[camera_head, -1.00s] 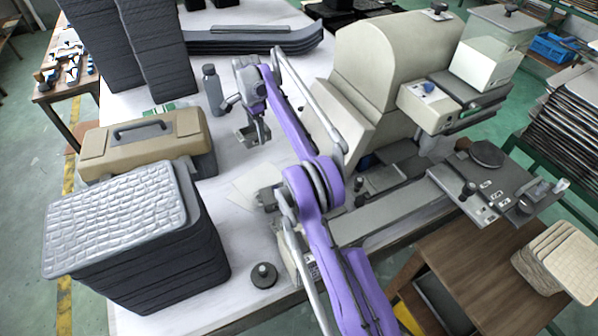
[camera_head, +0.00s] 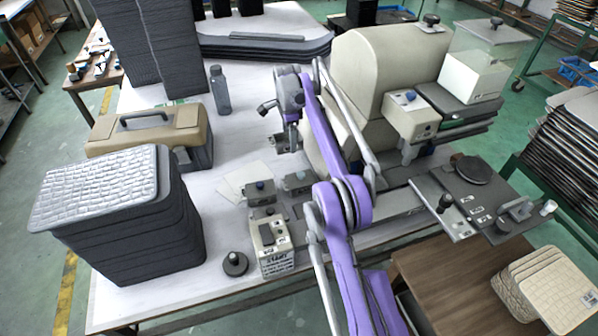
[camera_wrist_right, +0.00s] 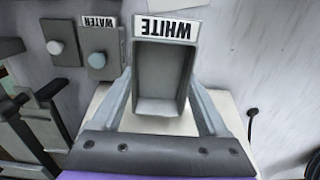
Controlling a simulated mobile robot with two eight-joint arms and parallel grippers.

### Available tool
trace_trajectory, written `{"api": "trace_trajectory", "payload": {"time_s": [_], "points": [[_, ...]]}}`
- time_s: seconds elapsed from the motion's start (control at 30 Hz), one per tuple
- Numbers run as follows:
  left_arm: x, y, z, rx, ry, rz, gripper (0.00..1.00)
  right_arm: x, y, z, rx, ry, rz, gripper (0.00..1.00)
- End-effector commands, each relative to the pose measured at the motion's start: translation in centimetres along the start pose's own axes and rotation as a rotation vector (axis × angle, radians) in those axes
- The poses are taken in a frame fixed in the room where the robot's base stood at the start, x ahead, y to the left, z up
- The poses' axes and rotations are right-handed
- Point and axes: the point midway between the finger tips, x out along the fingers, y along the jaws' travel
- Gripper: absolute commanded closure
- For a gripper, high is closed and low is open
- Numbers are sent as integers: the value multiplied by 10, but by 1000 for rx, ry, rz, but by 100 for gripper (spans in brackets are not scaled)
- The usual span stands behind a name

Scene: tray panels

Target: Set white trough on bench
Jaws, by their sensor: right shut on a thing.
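The white trough (camera_wrist_right: 165,75) is a grey, open-fronted box with a "WHITE" label that reads upside down in the right wrist view. My right gripper (camera_wrist_right: 161,84) has one finger on each side of it and is shut on it. In the head view my right gripper (camera_head: 284,142) is above the middle of the bench (camera_head: 205,245), and the trough is hard to make out there. I cannot tell its exact height above the top. My left gripper is not in view.
A beige machine (camera_head: 375,70) is right.

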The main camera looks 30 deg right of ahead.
Motion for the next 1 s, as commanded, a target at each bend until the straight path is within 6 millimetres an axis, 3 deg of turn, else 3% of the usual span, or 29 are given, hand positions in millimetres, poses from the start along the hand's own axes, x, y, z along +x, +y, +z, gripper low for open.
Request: {"api": "trace_trajectory", "payload": {"time_s": [0.13,0.33,0.77,1.0], "points": [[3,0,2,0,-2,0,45,12,0,0,-1,0,0,99],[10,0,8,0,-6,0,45,50,0,0,-1,0,0,99],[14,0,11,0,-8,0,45,96,0,0,-1,0,0,99],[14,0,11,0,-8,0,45,100,0,0,-1,0,0,99]]}}
